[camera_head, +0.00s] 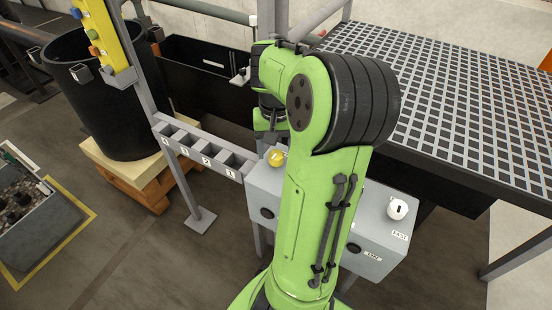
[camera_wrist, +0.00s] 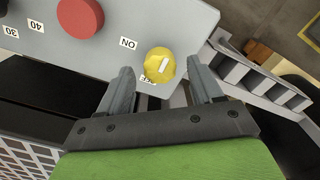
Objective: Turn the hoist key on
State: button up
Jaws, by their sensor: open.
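The hoist key is a round yellow knob (camera_wrist: 158,70) with a short white bar on its face, on a grey control box (camera_wrist: 181,17). The bar lies slanted; I cannot tell for sure which label it points to. An "ON" label (camera_wrist: 128,43) is at its upper left in the wrist view, and a second label, partly hidden, is just below it. The yellow knob also shows in the head view (camera_head: 276,157). My gripper (camera_wrist: 159,67) is open, one finger on each side of the knob in the wrist view. I cannot tell whether they touch it.
A red knob (camera_wrist: 80,17) with number labels is on the same box. A white knob (camera_head: 398,208) sits at its right end. A numbered slotted rack (camera_head: 205,147) adjoins the box. A grated platform (camera_head: 455,100) stands behind. My arm hides the box's middle.

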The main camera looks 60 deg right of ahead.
jog(key=shift+f, duration=0.65)
jog(key=c, duration=1)
jog(key=shift+c, duration=0.2)
